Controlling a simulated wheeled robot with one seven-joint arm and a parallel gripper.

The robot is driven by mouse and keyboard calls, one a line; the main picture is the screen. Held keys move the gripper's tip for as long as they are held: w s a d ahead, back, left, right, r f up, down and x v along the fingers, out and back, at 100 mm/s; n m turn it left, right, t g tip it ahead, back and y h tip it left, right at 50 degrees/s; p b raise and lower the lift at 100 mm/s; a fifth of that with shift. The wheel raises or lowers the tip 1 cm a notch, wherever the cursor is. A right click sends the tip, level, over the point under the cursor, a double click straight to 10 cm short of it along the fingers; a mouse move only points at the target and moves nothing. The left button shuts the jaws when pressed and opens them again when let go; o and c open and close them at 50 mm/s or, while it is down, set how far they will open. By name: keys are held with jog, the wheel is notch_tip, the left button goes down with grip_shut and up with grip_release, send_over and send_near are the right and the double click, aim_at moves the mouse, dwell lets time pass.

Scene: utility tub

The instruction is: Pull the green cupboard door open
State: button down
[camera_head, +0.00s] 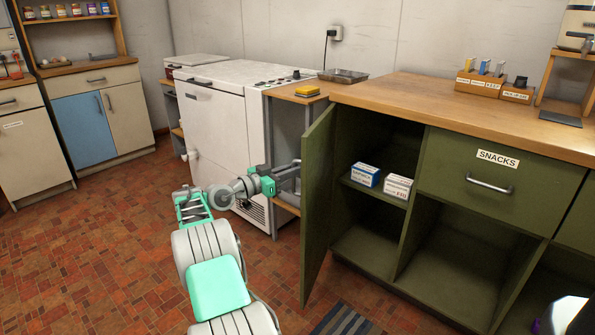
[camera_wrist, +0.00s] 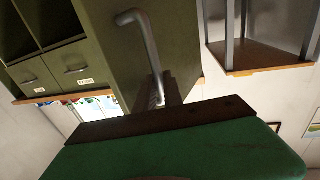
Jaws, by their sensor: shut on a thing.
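The green cupboard door (camera_head: 317,200) stands swung well out from the left end of the green cabinet, seen nearly edge-on in the head view. Its compartment is open to view. My gripper (camera_head: 278,180) is on the left of the door, at its outer face. In the wrist view the metal bar handle (camera_wrist: 142,45) stands out from the green door (camera_wrist: 182,40) and runs down to my gripper (camera_wrist: 160,105). My gripper is shut on the handle. The exact grip is partly hidden behind the dark finger.
Two small boxes (camera_head: 365,175) (camera_head: 397,187) sit on the cabinet's inner shelf. A drawer labelled SNACKS (camera_head: 500,185) is shut at right. A white chest appliance (camera_head: 215,125) stands left of the door. A striped mat (camera_head: 342,321) lies on the floor below. Tiled floor at left is clear.

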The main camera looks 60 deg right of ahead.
jog(key=shift+w, duration=0.1)
jog(key=c, duration=1.5)
grip_release()
jog(key=shift+f, duration=0.1)
